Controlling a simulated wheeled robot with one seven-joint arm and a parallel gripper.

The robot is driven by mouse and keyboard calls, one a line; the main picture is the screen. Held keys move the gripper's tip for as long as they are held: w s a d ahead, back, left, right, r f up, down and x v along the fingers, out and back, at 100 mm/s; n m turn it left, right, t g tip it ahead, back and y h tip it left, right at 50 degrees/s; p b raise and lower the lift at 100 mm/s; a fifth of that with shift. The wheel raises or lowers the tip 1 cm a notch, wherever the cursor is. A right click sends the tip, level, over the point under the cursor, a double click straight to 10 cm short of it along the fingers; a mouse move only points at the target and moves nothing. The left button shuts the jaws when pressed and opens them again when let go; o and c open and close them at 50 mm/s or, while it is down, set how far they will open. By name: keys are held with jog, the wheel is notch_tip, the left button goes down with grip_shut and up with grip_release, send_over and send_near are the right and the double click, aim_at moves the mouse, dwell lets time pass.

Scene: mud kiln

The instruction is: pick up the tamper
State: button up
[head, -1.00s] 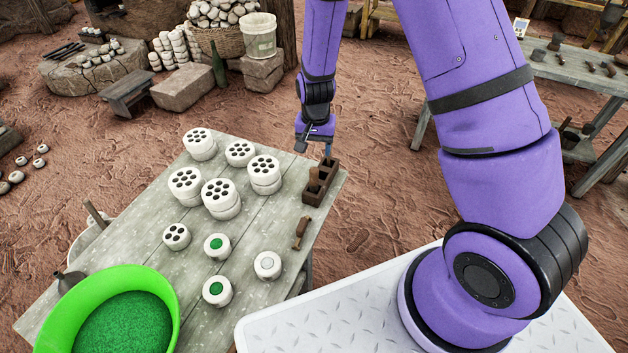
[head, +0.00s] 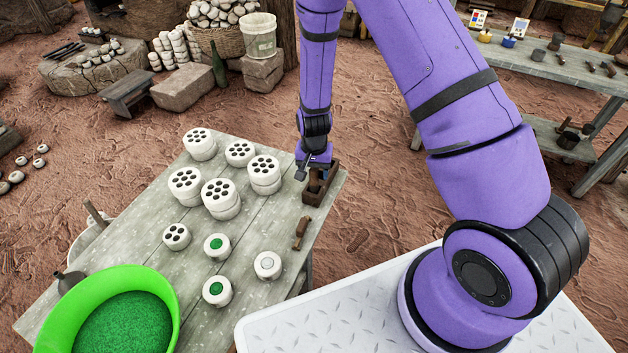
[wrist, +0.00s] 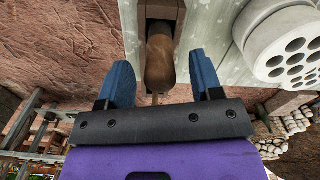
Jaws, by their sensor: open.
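The tamper appears to be the rounded brown wooden piece (wrist: 160,62) standing in a dark wooden holder (head: 319,196) at the table's right edge. In the head view its upper part (head: 314,184) shows just under my gripper (head: 304,173). In the wrist view my gripper (wrist: 162,78) is open, with one blue finger on each side of the wooden piece and gaps at both sides. The fingers do not appear to touch it. Its lower end is hidden inside the holder.
A small wooden tool (head: 300,233) lies on the table (head: 262,228) in front of the holder. White round blocks with holes (head: 220,197) stand to the left. A green basin (head: 108,318) is at the front left.

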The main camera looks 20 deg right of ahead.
jog(key=c, duration=1)
jog(key=shift+r, duration=0.1)
